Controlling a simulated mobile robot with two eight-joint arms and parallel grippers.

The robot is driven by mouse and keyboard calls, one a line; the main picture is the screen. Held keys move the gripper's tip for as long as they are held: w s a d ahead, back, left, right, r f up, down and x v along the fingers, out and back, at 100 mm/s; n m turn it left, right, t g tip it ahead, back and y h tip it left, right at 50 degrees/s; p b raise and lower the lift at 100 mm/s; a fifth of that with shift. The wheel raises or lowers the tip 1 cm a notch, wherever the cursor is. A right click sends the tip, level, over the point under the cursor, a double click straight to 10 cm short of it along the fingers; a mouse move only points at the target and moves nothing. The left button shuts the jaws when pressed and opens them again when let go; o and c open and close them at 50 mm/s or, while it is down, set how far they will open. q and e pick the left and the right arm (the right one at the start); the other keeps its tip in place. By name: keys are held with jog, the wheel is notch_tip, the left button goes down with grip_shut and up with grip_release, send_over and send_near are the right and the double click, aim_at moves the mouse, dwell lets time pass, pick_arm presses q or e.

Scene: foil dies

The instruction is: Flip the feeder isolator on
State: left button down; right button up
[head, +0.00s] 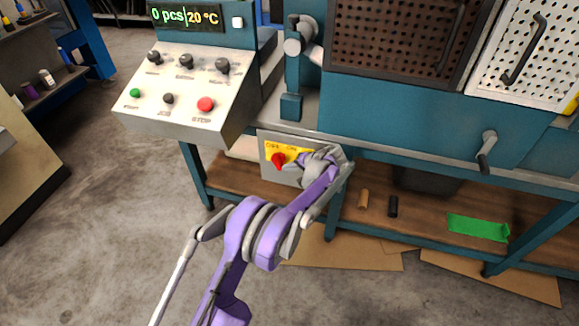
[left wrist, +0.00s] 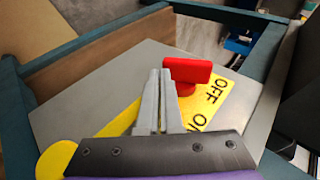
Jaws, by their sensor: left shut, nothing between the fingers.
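The feeder isolator is a red handle (head: 279,161) on a yellow plate marked OFF and ON, on the front of a grey box (head: 268,173) below the machine bed. In the left wrist view the red handle (left wrist: 188,70) stands out from the plate, nearer the OFF word than the ON word. My left gripper (head: 304,159) is at the box, just right of the handle. Its fingers (left wrist: 160,74) are shut and empty, close beside the handle; I cannot tell whether they touch it. The gripper hides part of the plate. My right gripper is out of view.
A control panel (head: 180,98) with knobs and buttons overhangs at upper left. The teal bench frame (head: 430,165) runs above a wooden shelf (head: 345,215) bearing small cylinders (head: 393,206) and a green piece (head: 478,228). Open floor (head: 110,230) lies left.

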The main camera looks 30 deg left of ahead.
pick_arm(q)
jog(key=shift+a+f, duration=0.2)
jog(key=shift+f, duration=0.7)
jog(key=shift+f+b, duration=0.2)
jog(key=shift+b, duration=0.1)
dwell(1.2)
jog(key=p+v, duration=0.2)
jog(key=v, duration=0.8)
jog(key=shift+d+r, duration=0.25)
jog(key=shift+r, duration=0.05)
